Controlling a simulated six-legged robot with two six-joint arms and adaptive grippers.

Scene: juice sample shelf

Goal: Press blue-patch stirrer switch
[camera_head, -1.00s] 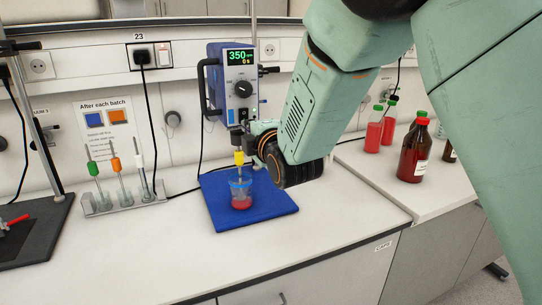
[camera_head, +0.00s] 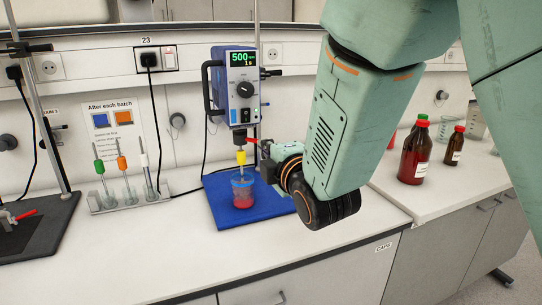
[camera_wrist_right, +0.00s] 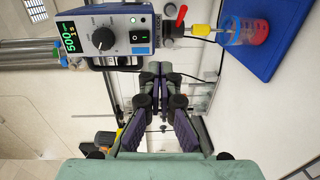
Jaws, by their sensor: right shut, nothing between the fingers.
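The blue stirrer (camera_head: 233,85) stands at the wall above a blue mat (camera_head: 222,212); its display reads 500. In the right wrist view, the stirrer's front (camera_wrist_right: 105,35) appears turned sideways, with a dial and a black rocker switch (camera_wrist_right: 138,38). My right gripper (camera_head: 268,148) is beside the stirrer's lower right, its fingertips partly hidden in the head view. In the right wrist view, my right gripper (camera_wrist_right: 158,68) is shut and empty, its tips near the panel edge and seemingly apart from the switch. My left gripper is out of view.
A cup of red liquid (camera_head: 243,192) stands on the mat under the yellow-collared shaft (camera_head: 240,158). A rack of tools (camera_head: 130,198) is to the left. A brown bottle (camera_head: 415,155) is at the right. A sheet (camera_head: 113,130) on the wall shows blue and orange patches. The front bench is clear.

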